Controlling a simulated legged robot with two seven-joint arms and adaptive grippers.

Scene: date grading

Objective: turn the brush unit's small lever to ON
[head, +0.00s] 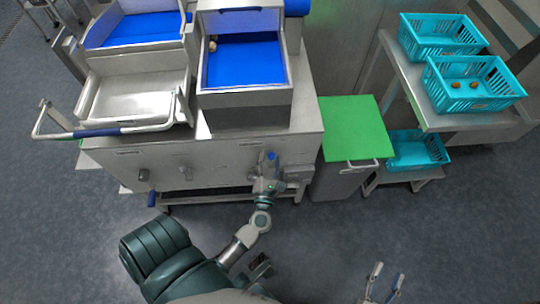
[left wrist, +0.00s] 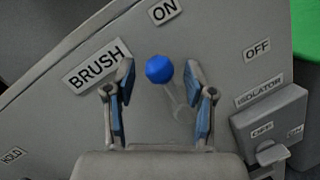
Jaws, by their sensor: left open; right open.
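The brush unit's small lever ends in a blue ball knob (left wrist: 161,69), with a grey shaft (left wrist: 178,97) running down and right from it. In the left wrist view the knob lies below the ON plate (left wrist: 163,11), and the OFF plate (left wrist: 257,49) is further right. The BRUSH plate (left wrist: 96,67) is at the left. My left gripper (left wrist: 160,82) is open, one finger on each side of the knob, with gaps visible. In the head view this gripper (head: 268,166) is at the machine's front. My right gripper (head: 384,281) is open and empty at the bottom right.
An isolator box (left wrist: 270,130) with its own handle sits right of the lever. A green-topped cabinet (head: 353,127) stands right of the machine (head: 215,153). Turquoise crates (head: 470,84) stand on a rack further right. The floor (head: 330,235) in front is clear.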

